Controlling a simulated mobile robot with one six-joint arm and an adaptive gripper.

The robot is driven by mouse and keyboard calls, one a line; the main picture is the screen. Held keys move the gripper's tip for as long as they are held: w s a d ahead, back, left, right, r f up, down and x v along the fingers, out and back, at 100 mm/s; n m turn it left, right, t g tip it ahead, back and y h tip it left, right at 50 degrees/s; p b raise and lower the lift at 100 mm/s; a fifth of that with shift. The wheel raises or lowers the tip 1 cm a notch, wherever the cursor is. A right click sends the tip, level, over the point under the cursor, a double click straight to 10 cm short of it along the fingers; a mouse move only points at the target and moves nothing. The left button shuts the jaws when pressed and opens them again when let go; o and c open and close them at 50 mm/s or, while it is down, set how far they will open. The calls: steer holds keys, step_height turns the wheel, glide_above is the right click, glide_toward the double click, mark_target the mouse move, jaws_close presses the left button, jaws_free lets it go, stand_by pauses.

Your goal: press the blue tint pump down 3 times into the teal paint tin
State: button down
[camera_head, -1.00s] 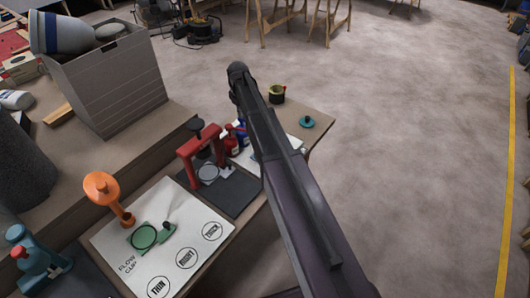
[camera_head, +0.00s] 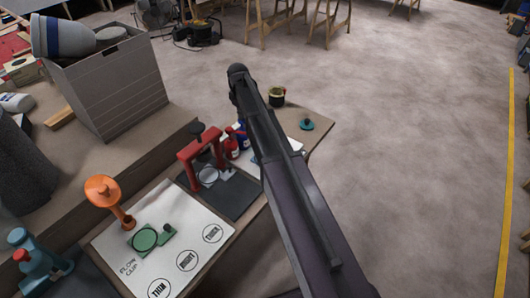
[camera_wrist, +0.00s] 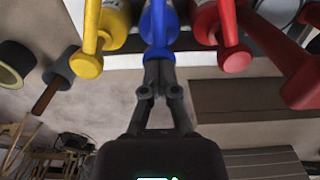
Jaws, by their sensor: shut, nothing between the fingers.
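The blue tint pump (camera_wrist: 159,30) is at the top middle of the wrist view, its blue spout and body pointing toward me. My gripper (camera_wrist: 159,72) is shut and empty, its fingertips at the near end of the blue pump; I cannot tell whether they touch it. A yellow pump (camera_wrist: 88,62) is to the left and a red pump (camera_wrist: 233,58) to the right. In the head view, a small part of the blue pump (camera_head: 242,134) shows beside my arm, which hides the gripper. I cannot make out the teal paint tin in either view.
A red press stand (camera_head: 186,160) and a red bottle (camera_head: 232,144) stand close to my arm. A dark cup (camera_head: 277,97) and a teal knobbed disc (camera_head: 307,124) are on the bench's far end. A grey bin (camera_head: 115,85) stands left. The floor on the right is clear.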

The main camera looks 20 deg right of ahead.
steer(key=shift+r+p, duration=1)
steer(key=shift+r, duration=0.2)
steer(key=shift+f+b, duration=2)
steer(key=shift+r, duration=0.2)
steer(key=shift+r+p, duration=1.8)
steer(key=shift+p, duration=0.2)
steer(key=shift+f+b, duration=1.8)
steer(key=shift+b, duration=0.05)
steer(key=shift+r+p, duration=1.8)
steer(key=shift+p, duration=0.05)
